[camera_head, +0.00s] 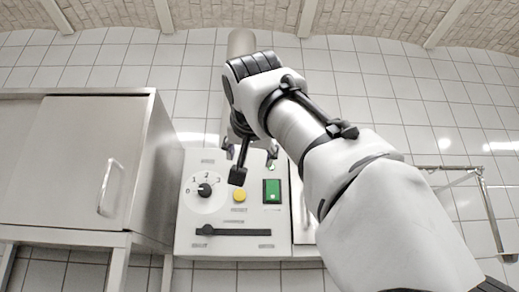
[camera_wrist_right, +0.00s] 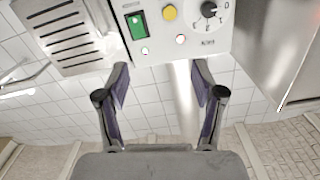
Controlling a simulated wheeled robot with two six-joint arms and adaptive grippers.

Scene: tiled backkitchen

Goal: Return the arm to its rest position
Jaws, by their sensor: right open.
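My right arm comes in from the lower right in the head view and reaches up past the control panel. The right gripper (camera_head: 254,167) hangs in front of the upper part of the panel. In the right wrist view, the two fingers of this gripper (camera_wrist_right: 161,72) are spread wide, with nothing between them but wall tiles and a pale post behind. The gripper is open and empty. Whether its fingertips touch the panel cannot be told. My left arm and gripper are not in view.
The white control panel (camera_head: 190,241) carries a rotary knob (camera_head: 204,190), a yellow button (camera_head: 239,195), a green switch (camera_head: 272,190) and a black slider (camera_head: 232,231). A steel cabinet (camera_head: 75,165) stands close on the left. A metal rail (camera_head: 487,205) is at the right. A slotted metal plate (camera_wrist_right: 68,37) shows in the wrist view.

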